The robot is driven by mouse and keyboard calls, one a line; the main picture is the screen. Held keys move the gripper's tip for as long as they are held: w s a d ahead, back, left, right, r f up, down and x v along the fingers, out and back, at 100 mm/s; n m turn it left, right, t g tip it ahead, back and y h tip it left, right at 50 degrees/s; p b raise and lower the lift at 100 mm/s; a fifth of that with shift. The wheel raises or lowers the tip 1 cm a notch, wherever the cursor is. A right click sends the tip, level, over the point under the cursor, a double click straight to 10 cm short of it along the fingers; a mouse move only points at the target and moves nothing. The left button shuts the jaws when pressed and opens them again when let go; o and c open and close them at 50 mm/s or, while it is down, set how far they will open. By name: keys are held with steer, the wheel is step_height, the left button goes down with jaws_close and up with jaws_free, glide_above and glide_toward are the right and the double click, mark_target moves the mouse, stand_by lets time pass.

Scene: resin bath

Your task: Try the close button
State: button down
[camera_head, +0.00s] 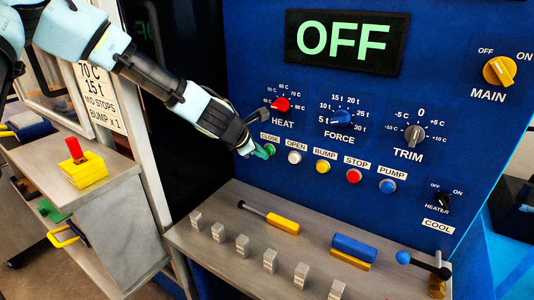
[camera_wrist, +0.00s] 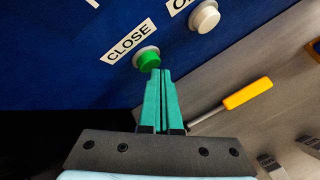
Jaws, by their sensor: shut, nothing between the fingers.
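The close button (camera_head: 270,150) is a round green button under a white CLOSE label on the blue control panel (camera_head: 430,75). In the wrist view the green button (camera_wrist: 148,61) sits in a pale ring. My gripper (camera_head: 260,154) is shut and empty, its teal fingertips at the button's lower left. In the wrist view the fingertips (camera_wrist: 159,72) come up right at the button's lower edge and overlap it slightly. I cannot tell whether they touch it. The display (camera_head: 347,38) reads OFF.
The white open button (camera_head: 294,157) is just to the right, then yellow, red and blue buttons. The HEAT knob (camera_head: 280,105) is above. A metal shelf (camera_head: 215,200) below holds a yellow-handled tool (camera_head: 283,223), a blue-and-yellow block (camera_head: 353,250) and several grey blocks.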

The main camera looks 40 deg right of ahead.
steer(key=shift+s+a, duration=0.1)
steer(key=shift+a, duration=0.35)
steer(key=shift+s+a+b, duration=0.2)
steer(key=shift+a+b, duration=0.2)
steer(key=shift+a, duration=0.4)
steer(key=shift+s+a+b, duration=0.25)
steer(key=shift+a+b, duration=0.1)
steer(key=shift+a, duration=0.5)
steer(key=shift+s+a+b, duration=0.2)
steer(key=shift+a+b, duration=0.2)
steer(key=shift+a, duration=0.4)
